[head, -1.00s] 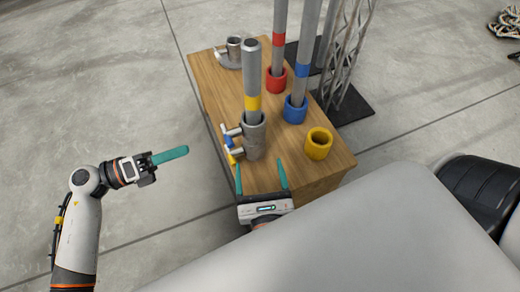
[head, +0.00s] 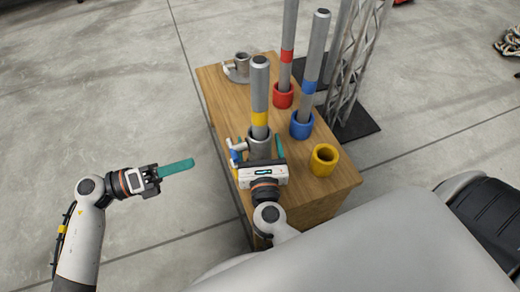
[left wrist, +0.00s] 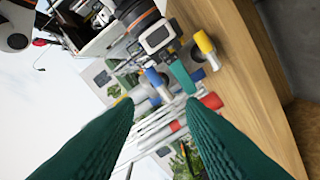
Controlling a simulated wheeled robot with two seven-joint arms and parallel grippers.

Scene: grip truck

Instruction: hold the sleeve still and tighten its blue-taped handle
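A grey sleeve (head: 259,144) stands on the wooden crate's near end, with an upright yellow-banded pole (head: 260,97) in it. Its blue-taped handle (head: 240,147) sticks out on the left; it also shows in the left wrist view (left wrist: 152,77). A yellow-taped handle (left wrist: 203,42) is beside it. My right gripper (head: 260,147) is at the sleeve, its green fingers apart on either side; contact cannot be told. Its body hides the sleeve's lower part. My left gripper (head: 190,164) is left of the crate, pointing at it, its fingers apart and empty in the left wrist view (left wrist: 162,100).
The wooden crate (head: 219,93) also holds a red cup (head: 283,96) and a blue cup (head: 302,126) with poles, an empty yellow cup (head: 323,160) and a grey clamp (head: 238,70). Metal truss (head: 350,75) stands behind right. Floor at left is clear.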

